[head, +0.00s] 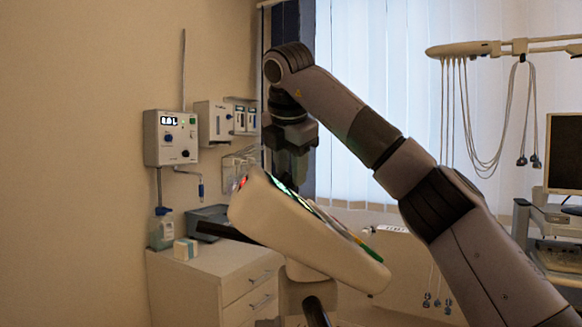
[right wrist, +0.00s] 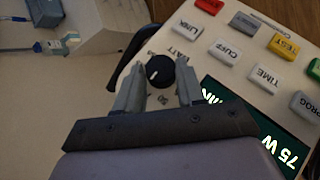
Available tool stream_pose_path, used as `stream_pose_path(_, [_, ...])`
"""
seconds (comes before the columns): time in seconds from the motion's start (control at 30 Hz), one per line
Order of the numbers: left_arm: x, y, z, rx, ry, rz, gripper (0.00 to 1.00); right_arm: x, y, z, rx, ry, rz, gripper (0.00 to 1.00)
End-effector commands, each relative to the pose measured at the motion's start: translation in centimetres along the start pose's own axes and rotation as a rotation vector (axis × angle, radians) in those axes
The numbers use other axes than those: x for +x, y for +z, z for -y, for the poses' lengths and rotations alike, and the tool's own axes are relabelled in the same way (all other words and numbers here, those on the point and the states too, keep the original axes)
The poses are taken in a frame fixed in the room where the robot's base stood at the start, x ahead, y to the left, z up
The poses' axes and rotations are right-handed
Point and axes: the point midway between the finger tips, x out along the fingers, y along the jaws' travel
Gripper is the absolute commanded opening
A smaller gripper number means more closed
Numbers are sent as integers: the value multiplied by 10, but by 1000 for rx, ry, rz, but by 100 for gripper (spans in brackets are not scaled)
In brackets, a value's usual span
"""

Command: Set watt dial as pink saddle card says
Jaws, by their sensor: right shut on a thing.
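The watt dial (right wrist: 158,71) is a round black knob with a white pointer mark, on the white console of an exercise machine. The letters WATT are printed beside it. My right gripper (right wrist: 160,84) is shut on the dial, one finger on each side. In the head view my right gripper (head: 291,178) reaches down to the tilted console (head: 300,238). The console's display (right wrist: 255,125) appears upside down and reads 75 W, with other text partly cut off. No pink saddle card shows in either view. My left gripper is not in view.
Beside the dial are several labelled buttons, such as LINK (right wrist: 187,30), CUFF (right wrist: 222,52) and TIME (right wrist: 265,76). A white cabinet (head: 215,280) with a bottle (head: 162,230) stands at the left wall. A cart with a monitor (head: 565,155) is at the right.

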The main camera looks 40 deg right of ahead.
Motion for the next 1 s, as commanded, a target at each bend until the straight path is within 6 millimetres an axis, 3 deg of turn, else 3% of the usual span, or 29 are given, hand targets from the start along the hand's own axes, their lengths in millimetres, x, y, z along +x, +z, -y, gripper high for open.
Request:
stream_pose_path(0.33, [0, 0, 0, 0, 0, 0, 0, 2, -2, 1, -5, -10, -4, 8])
stream_pose_path(0.37, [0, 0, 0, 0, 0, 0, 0, 2, -2, 1, -5, -11, -4, 42])
stream_pose_path(0.43, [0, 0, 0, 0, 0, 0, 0, 2, -2, 1, -5, -10, -4, 64])
stream_pose_path(0.77, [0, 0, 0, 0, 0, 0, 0, 0, -1, 0, -2, -4, -2, 64])
stream_pose_path(1.0, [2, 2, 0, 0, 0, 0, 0, -20, -1, 0, -2, -1, 0, 64])
